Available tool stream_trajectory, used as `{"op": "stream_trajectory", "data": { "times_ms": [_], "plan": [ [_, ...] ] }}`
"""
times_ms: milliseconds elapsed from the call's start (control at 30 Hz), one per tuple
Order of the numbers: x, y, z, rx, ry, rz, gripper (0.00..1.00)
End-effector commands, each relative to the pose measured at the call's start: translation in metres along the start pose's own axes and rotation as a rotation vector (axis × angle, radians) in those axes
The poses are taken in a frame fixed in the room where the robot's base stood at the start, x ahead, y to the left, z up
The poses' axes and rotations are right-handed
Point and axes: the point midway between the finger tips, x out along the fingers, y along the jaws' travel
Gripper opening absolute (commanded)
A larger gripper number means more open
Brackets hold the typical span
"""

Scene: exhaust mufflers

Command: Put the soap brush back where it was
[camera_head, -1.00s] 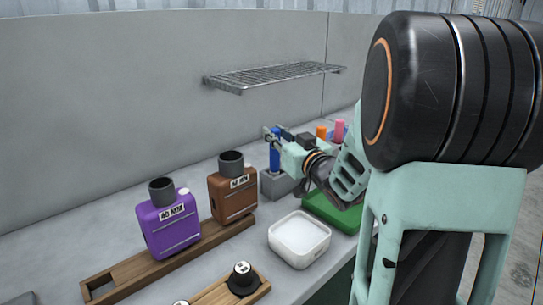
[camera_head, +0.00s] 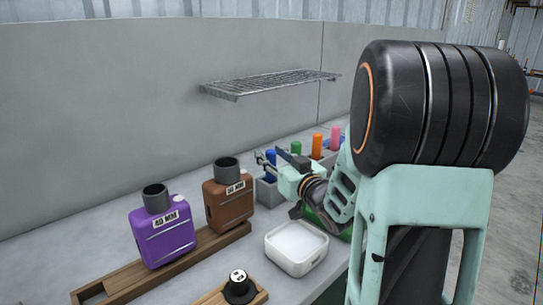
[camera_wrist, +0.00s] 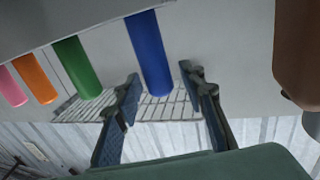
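Several coloured cylindrical handles stand in a row in a grey holder (camera_head: 266,190): blue (camera_head: 270,158), green (camera_head: 296,147), orange (camera_head: 317,145) and pink (camera_head: 335,136). I cannot tell which one is the soap brush; no bristles show. My gripper (camera_head: 266,160) is at the blue handle. In the wrist view, which looks upside down, the blue handle's free end (camera_wrist: 150,55) lies between my two fingertips (camera_wrist: 163,75), with gaps on both sides. The fingers are apart and hold nothing. The green (camera_wrist: 78,68), orange (camera_wrist: 35,78) and pink (camera_wrist: 11,84) handles are to the left there.
A white dish (camera_head: 297,266) with white contents stands in front of the holder. A brown bottle (camera_head: 228,203) and a purple bottle (camera_head: 163,236) sit on a wooden rack (camera_head: 130,285). A black knob-like piece (camera_head: 238,288) is nearer. A wire shelf (camera_head: 268,83) hangs above.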

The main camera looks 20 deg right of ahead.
Motion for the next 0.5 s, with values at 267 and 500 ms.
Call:
{"op": "stream_trajectory", "data": {
  "times_ms": [267,500],
  "plan": [
    [0.000,0.000,-0.005,0.000,0.000,0.000,0.37],
    [-0.045,0.001,-0.004,-0.001,0.000,0.004,0.37]
  ]
}}
